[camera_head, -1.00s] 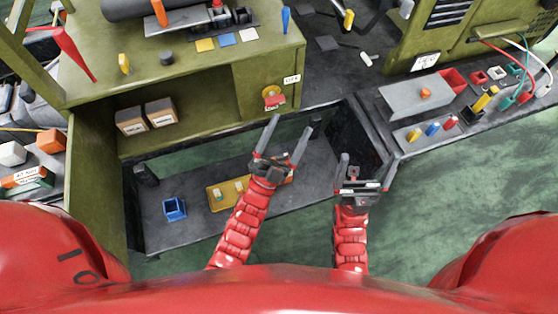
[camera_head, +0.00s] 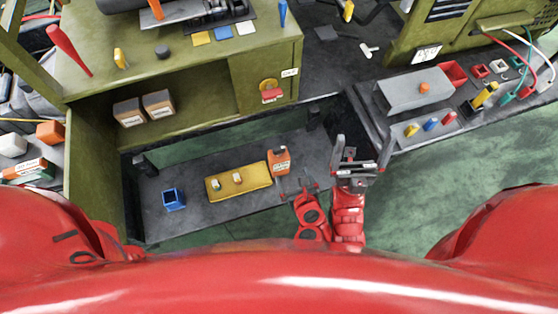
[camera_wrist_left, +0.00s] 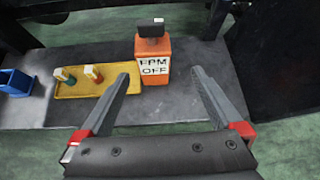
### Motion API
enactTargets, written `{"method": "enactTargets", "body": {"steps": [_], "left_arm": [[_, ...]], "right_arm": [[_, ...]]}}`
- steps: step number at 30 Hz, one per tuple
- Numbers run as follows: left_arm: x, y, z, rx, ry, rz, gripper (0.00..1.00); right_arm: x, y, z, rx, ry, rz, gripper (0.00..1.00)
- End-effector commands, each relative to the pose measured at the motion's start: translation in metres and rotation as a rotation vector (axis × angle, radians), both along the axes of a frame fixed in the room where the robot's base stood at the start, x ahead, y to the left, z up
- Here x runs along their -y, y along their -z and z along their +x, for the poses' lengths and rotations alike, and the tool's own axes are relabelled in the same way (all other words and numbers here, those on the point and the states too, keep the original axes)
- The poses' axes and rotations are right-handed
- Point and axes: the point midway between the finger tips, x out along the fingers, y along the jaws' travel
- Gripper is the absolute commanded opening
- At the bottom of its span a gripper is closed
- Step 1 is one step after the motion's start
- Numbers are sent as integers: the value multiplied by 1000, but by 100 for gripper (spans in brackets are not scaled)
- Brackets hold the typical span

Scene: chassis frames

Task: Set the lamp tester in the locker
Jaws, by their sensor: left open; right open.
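An orange box with a black top and a white label (camera_head: 279,160) stands on the low dark bench beside a yellow tray; it looks like the lamp tester. It also shows upright in the left wrist view (camera_wrist_left: 153,62). My left gripper (camera_head: 298,184) is open and empty, on the near side of the orange box and apart from it. In the left wrist view the box stands beyond the open fingers (camera_wrist_left: 162,76). My right gripper (camera_head: 363,150) is open and empty, right of the left one. The olive cabinet (camera_head: 215,62), seemingly the locker, has an open compartment holding two cartons.
The yellow tray (camera_head: 258,183) holds two small bottle-like items. A blue open box (camera_head: 173,199) sits left of it. A closed panel with a red-and-yellow fitting (camera_head: 270,90) is right of the open compartment.

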Motion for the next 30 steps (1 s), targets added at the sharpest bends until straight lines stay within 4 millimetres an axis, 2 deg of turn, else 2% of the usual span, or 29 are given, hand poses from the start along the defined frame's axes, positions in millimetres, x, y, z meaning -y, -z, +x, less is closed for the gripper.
{"method": "enactTargets", "body": {"steps": [2, 5, 12, 21, 30], "left_arm": [[-5, -2, -4, -8, -7, 46, 100], [-11, 6, -1, -12, -15, 66, 100], [-23, 36, 32, -13, -19, 63, 100], [-35, 62, 75, -10, -16, 58, 100], [-40, 69, 91, -11, -13, 60, 100]], "right_arm": [[0, 1, 0, 0, 0, 0, 100], [0, 12, 0, 0, 0, 0, 100], [0, 59, 0, 0, 0, 0, 100], [0, 110, 0, 0, 0, 0, 100], [0, 126, 0, 0, 0, 0, 100]]}}
